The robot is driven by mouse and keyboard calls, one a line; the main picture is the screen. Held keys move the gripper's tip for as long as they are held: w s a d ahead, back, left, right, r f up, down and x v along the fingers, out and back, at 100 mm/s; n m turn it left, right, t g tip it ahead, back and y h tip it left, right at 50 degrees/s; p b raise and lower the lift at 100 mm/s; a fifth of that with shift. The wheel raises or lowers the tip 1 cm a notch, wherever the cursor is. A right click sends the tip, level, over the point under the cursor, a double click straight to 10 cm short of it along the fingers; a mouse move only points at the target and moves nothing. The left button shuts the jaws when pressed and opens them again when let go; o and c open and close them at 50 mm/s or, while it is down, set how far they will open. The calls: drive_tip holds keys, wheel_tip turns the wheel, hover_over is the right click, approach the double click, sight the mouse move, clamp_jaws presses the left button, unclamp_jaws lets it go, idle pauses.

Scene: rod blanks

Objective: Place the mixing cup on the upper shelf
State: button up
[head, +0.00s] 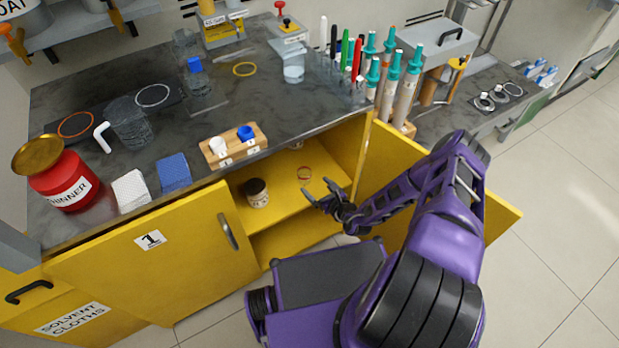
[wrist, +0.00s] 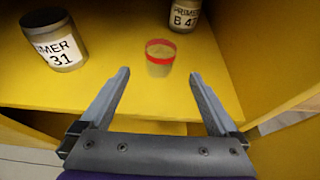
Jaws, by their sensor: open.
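The mixing cup, a small see-through cup with a red rim (head: 304,173), stands upright on the yellow upper shelf (head: 283,188) inside the open cabinet. In the wrist view the cup (wrist: 159,66) stands just beyond and between my fingertips. My gripper (head: 321,191) is open and empty at the front of the cabinet. No finger appears to touch the cup.
A primer tin (head: 257,193) stands left of the cup, and another tin (wrist: 184,14) stands behind it to the right. The cabinet's left door (head: 160,255) and right door (head: 400,165) are open. A lower compartment (head: 290,240) lies below.

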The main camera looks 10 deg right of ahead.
drive_tip(key=shift+v, duration=1.4)
